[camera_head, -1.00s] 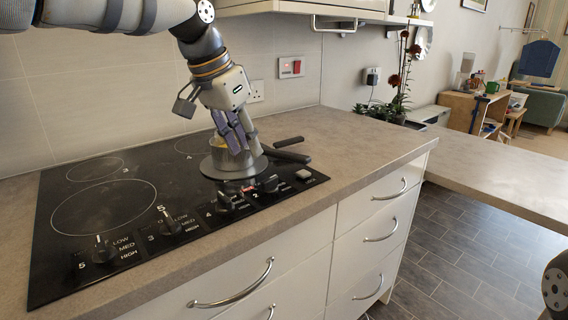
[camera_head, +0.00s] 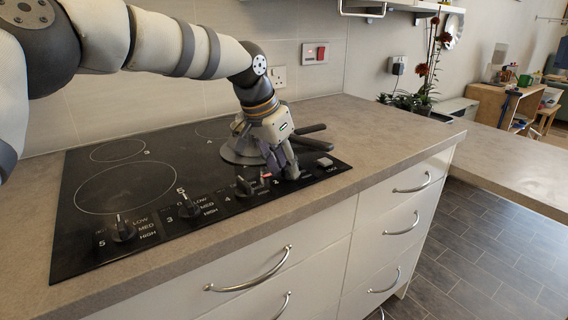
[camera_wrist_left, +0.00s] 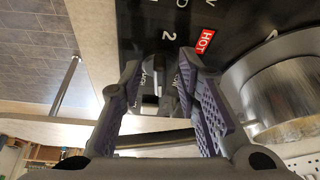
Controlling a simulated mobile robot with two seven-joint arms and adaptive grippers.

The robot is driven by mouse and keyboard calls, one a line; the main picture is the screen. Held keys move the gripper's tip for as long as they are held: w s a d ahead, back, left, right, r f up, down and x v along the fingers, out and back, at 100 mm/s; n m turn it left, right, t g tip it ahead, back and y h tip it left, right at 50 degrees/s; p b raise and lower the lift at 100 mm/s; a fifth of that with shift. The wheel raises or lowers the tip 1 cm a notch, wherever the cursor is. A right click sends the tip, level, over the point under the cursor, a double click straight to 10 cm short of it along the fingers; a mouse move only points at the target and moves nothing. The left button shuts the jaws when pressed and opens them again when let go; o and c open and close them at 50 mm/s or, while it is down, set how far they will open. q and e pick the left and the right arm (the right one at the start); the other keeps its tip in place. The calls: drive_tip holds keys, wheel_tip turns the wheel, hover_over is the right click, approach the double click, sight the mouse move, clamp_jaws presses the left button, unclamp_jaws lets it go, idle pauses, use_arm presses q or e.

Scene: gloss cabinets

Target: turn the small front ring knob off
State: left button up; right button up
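The black cooktop (camera_head: 82,250) has a row of dark knobs along its front edge. The knob marked 2 shows between my fingers in the left wrist view (camera_wrist_left: 159,82), near a red HOT label (camera_wrist_left: 204,41). My left gripper (camera_head: 284,174) points down at this knob, which its fingers mostly hide in the head view. In the left wrist view my left gripper (camera_wrist_left: 162,75) is open, one finger on each side of the knob. Whether they touch it, and the knob's exact setting, I cannot tell. My right gripper is out of view.
A metal pan (camera_head: 232,153) stands just behind my gripper and shows close beside a finger in the left wrist view (camera_wrist_left: 280,95). Dark handles (camera_head: 310,129) lie to its right. The right counter is clear.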

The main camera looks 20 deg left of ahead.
use_arm(q)
clamp_jaws()
drive_tip(key=shift+r, duration=0.1)
